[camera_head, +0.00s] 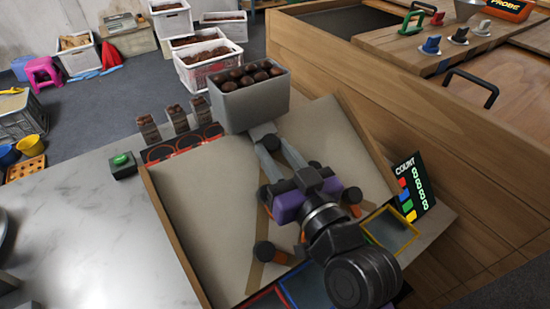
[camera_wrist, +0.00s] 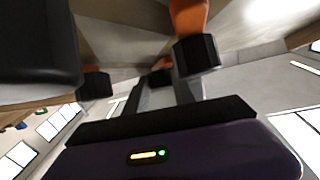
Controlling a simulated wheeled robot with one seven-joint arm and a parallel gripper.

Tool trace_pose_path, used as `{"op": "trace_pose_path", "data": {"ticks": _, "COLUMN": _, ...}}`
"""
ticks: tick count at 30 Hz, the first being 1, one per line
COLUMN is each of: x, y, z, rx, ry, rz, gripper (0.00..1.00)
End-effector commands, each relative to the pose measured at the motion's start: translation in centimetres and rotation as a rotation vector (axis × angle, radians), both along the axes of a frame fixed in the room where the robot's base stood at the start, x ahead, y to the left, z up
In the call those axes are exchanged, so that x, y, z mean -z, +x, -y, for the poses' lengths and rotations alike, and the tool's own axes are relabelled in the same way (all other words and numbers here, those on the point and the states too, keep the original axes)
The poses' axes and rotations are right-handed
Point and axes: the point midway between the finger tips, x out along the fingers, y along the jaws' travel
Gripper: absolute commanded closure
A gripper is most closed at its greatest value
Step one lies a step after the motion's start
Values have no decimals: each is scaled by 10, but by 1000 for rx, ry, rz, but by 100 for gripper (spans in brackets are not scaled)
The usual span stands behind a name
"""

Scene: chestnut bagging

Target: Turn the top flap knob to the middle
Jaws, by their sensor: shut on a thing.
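The top flap knob (camera_head: 271,144) is a black knob near the upper end of the tilted board (camera_head: 205,190), just below the grey chestnut hopper. My gripper (camera_head: 277,150) reaches up the board from its purple body, with its two grey fingers on either side of this knob. In the wrist view the fingers (camera_wrist: 162,88) run to a small dark knob (camera_wrist: 160,77) between their tips. The gripper is shut on it. The flap under the knob is mostly hidden, so its angle cannot be told.
Other black knobs with orange flaps sit lower on the board, one at lower left (camera_head: 264,250) and one right of my gripper (camera_head: 350,195). The grey hopper (camera_head: 245,105) full of chestnuts stands close above the fingers. A count panel (camera_head: 412,188) is at the right.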

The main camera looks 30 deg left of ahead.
Motion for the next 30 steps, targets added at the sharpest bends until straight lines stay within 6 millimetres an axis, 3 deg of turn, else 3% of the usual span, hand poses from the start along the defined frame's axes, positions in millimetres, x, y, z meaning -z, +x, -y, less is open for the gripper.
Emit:
{"op": "trace_pose_path", "data": {"ticks": 7, "x": 8, "y": 4, "z": 3, "rx": -119, "ry": -32, "rz": 64, "gripper": 100}}
{"op": "trace_pose_path", "data": {"ticks": 30, "x": 1, "y": 12, "z": 5, "rx": -510, "ry": -149, "rz": 252, "gripper": 100}}
